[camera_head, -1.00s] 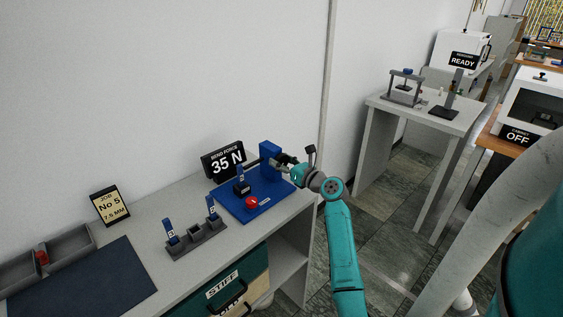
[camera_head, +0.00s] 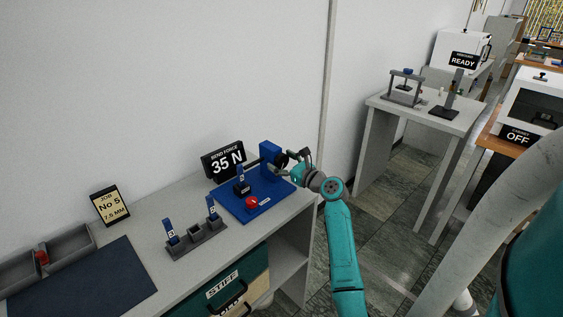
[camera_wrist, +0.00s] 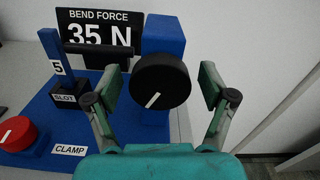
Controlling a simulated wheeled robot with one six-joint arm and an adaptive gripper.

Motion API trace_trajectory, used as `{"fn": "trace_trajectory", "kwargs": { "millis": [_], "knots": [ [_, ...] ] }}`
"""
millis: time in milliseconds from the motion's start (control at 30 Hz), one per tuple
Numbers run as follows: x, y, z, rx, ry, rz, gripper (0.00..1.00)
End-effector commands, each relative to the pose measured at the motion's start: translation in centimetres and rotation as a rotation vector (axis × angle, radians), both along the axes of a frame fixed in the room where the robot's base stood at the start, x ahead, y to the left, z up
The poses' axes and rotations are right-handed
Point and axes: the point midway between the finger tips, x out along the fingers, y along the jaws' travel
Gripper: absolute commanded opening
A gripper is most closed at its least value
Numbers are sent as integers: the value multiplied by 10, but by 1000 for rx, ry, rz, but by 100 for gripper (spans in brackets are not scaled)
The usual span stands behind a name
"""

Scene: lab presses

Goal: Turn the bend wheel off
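The bend wheel is a black round knob (camera_wrist: 162,80) with a white pointer line, on the blue upright of the press; the line points down and left in the wrist view. In the head view the wheel (camera_head: 283,159) shows beside my gripper (camera_head: 292,163). In the wrist view my gripper (camera_wrist: 160,92) is open, one finger on each side of the wheel, with gaps between the pads and the wheel. The bend force sign (camera_wrist: 100,38) reads 35 N, and it shows in the head view too (camera_head: 224,162).
A red clamp knob (camera_wrist: 17,133) and a slot block (camera_wrist: 69,97) holding a blue strip marked 5 are on the blue base. A strip rack (camera_head: 194,240) stands on the bench to the left. Another table (camera_head: 430,115) stands at the back right.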

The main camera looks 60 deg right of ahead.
Motion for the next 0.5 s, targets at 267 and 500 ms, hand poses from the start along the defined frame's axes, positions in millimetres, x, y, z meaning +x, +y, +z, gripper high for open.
{"fn": "trace_trajectory", "kwargs": {
  "millis": [267,500],
  "knots": [
    [-9,2,0,0,0,-1,82],
    [-45,10,-1,1,1,-2,82]
  ]
}}
